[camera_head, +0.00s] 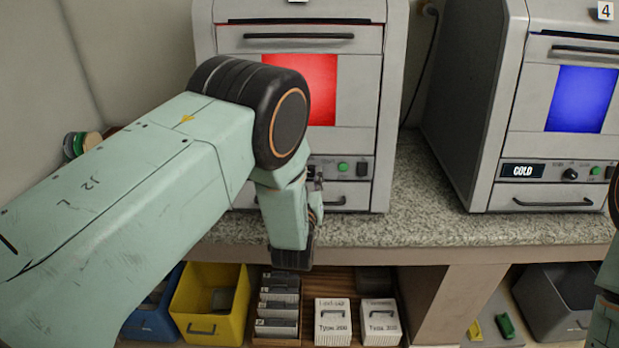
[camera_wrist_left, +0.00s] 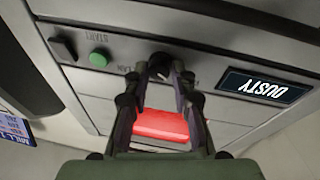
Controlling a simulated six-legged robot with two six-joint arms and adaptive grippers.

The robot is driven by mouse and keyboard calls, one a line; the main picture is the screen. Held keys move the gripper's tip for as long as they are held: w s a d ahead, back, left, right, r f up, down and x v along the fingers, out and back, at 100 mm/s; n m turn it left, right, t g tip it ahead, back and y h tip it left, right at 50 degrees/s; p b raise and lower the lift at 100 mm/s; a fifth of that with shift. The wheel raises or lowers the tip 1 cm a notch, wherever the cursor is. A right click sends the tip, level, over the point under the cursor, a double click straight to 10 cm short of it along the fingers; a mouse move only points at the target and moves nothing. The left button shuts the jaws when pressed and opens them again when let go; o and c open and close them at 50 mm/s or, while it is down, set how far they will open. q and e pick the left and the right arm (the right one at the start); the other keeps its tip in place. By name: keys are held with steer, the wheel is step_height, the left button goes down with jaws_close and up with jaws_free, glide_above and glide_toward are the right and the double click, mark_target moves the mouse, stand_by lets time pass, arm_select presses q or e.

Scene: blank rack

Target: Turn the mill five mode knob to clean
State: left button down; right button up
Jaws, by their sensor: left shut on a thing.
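The mill with a red window (camera_head: 318,95) stands on the counter at the upper middle of the head view. Its number label is cut off at the top. In the wrist view, which looks upside down, its display (camera_wrist_left: 265,87) reads DUSTY. The dark mode knob (camera_wrist_left: 161,62) sits between my left fingertips, mostly covered by them. My left gripper (camera_wrist_left: 166,72) is shut on the knob; in the head view my left wrist hides the knob and display. I cannot read the knob's pointer. My right gripper is not in view.
A green button (camera_wrist_left: 98,57) and a dark switch (camera_wrist_left: 63,48) sit beside the knob. A second machine (camera_head: 490,120), labelled 4, shows a blue window and COLD. Below the granite counter (camera_head: 400,228) are a yellow bin (camera_head: 180,318) and white boxes (camera_head: 333,322).

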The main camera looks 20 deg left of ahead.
arm_select(q)
steer(key=shift+m, duration=0.3)
steer(key=m+h, duration=0.1)
steer(key=m, duration=0.3)
steer(key=m+g, duration=0.1)
steer(key=m, duration=0.3)
steer(key=m+g+h+p, duration=0.1)
steer(key=m, duration=0.4)
steer(key=shift+w+a+r+h, duration=0.1)
steer(key=shift+r+h, duration=0.2)
steer(key=shift+r, duration=0.1)
steer(key=m+g, duration=0.1)
steer(key=m, duration=0.4)
steer(key=shift+r+p, duration=0.1)
steer(key=shift+p, duration=0.2)
steer(key=m+g, duration=0.1)
steer(key=m, duration=0.1)
steer(key=m+y, duration=0.1)
steer(key=m, duration=0.2)
steer(key=shift+w+d+g, duration=0.1)
steer(key=shift+d+g, duration=0.1)
steer(key=shift+g, duration=0.2)
steer(key=c, duration=1.1)
jaws_free()
steer(key=shift+m, duration=0.3)
